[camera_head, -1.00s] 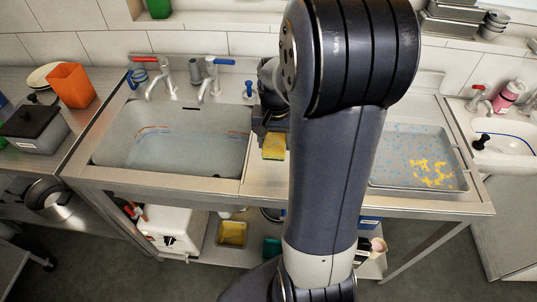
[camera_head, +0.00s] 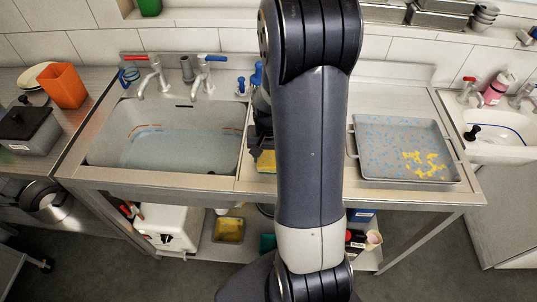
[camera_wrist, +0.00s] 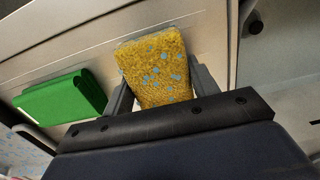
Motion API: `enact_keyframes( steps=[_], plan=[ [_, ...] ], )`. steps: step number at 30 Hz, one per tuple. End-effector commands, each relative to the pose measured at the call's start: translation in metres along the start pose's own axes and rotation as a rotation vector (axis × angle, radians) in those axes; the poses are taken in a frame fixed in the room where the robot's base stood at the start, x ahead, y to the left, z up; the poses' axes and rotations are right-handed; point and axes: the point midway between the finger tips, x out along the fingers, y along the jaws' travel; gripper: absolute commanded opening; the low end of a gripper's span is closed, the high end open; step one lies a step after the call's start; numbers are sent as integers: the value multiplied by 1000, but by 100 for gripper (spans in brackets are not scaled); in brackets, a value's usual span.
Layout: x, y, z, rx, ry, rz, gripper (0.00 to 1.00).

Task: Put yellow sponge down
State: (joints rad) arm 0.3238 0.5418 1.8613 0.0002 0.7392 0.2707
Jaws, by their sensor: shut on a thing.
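The yellow sponge (camera_head: 267,161) is beside the right rim of the left sink, over the bare steel counter, partly hidden by my arm. In the wrist view the sponge (camera_wrist: 155,66) has blue specks on its face and sits between my two fingers. My gripper (camera_wrist: 158,88) is shut on it; it also shows in the head view (camera_head: 260,138), mostly behind my arm. I cannot tell whether the sponge touches the counter.
The sink (camera_head: 165,140) with water is to the left. A grey tray (camera_head: 400,178) with blue and yellow bits stands on the right counter.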

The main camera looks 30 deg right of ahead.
Motion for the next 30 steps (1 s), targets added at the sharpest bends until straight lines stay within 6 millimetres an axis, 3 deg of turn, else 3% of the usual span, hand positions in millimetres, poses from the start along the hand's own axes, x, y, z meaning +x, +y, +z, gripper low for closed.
enact_keyframes(
  steps=[9, 20, 30],
  plan=[
    [1, 0, 0, 0, 0, 0, 78],
    [-6, 0, -1, 0, 2, -1, 78],
    [-68, 0, -1, 0, 7, -2, 78]
  ],
)
